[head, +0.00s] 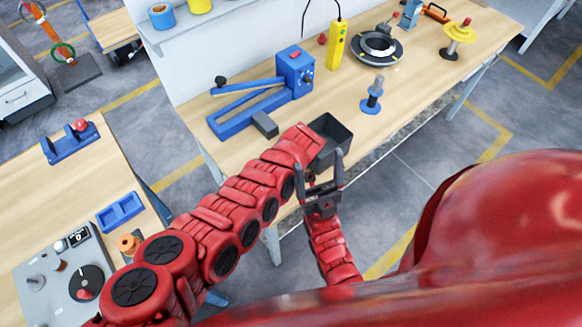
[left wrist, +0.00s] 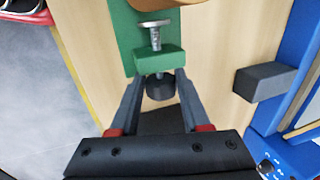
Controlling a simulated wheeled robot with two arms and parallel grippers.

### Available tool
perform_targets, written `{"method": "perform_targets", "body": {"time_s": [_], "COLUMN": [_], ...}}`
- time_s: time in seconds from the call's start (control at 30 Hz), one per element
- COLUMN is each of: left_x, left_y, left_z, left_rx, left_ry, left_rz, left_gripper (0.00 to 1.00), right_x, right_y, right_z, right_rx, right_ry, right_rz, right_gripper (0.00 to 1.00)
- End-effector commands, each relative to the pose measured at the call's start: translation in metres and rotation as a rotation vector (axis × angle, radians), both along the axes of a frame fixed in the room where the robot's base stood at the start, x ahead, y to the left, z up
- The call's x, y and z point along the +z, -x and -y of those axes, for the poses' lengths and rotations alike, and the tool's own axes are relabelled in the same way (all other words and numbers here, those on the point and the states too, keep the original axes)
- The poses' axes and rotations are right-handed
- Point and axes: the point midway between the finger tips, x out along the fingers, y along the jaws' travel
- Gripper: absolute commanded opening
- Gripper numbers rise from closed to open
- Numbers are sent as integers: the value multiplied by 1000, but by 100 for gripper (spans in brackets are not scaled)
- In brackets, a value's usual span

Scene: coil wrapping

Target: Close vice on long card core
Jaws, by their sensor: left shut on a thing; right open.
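The green vice (left wrist: 122,28) shows in the left wrist view, with a metal screw (left wrist: 155,35) through its green block and a dark round knob (left wrist: 160,86). My left gripper (left wrist: 160,92) has its fingers on either side of this knob and is shut on it. A tan rounded edge (left wrist: 168,4), perhaps the long card core, shows at the top; whether the vice touches it I cannot tell. In the head view my left arm hides the vice and the left gripper. My right gripper (head: 322,180) is open and empty, in front of the bench edge.
A dark open bin (head: 338,143) stands on the bench close to my left arm's end. Behind it are a blue lever machine (head: 293,75) with a grey block (head: 265,124), a yellow control box (head: 337,46), a blue spool (head: 372,98) and a black turntable (head: 377,47).

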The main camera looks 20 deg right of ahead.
Motion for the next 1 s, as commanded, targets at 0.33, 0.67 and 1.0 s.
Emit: {"method": "perform_targets", "body": {"time_s": [0.33,0.67,1.0], "left_x": [-5,-8,5], "left_y": [-2,-6,-4], "left_z": [8,5,5], "left_rx": [-2,6,0], "left_ry": [38,102,122], "left_rz": [-56,-244,-303], "left_gripper": [12,11,11], "right_x": [-29,-105,-118], "right_y": [1,2,2], "right_z": [2,2,3], "right_rx": [-2,-2,-2], "right_ry": [-1,-1,-1], "right_rz": [-8,-10,-10], "right_gripper": [83,83,83]}}
